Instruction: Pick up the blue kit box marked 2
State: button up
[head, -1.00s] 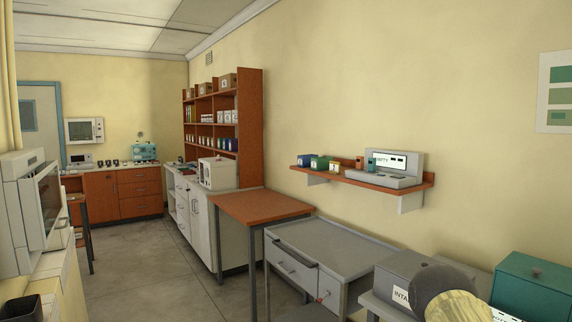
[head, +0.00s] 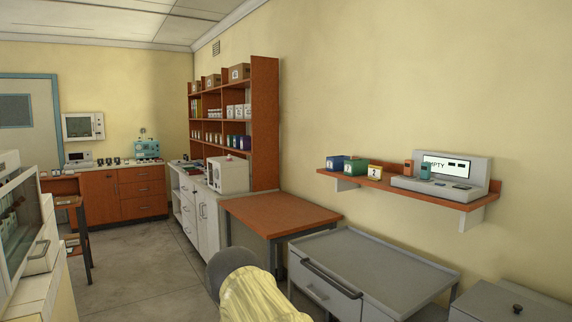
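A small blue box (head: 336,162) stands at the left end of the wall shelf (head: 480,205). Its mark is too small to read. A green box (head: 355,167) stands just right of it, then a yellow and white box (head: 374,172) that seems to show a 2. My gripper is not in view. A yellow-covered part of my arm, with a dark grey rounded end, shows at the bottom centre, well below the shelf and to its left.
An orange-brown table (head: 280,213) and a grey drawer cabinet (head: 375,264) stand along the right wall below the shelf. A grey device (head: 440,176) sits on the shelf's right part. A tall shelf unit (head: 264,120) stands farther back. Open floor (head: 150,262) lies left of the table.

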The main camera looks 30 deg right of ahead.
aim_at(334, 163)
jog(key=z, duration=0.2)
jog(key=i, duration=1.1)
jog(key=z, duration=0.65)
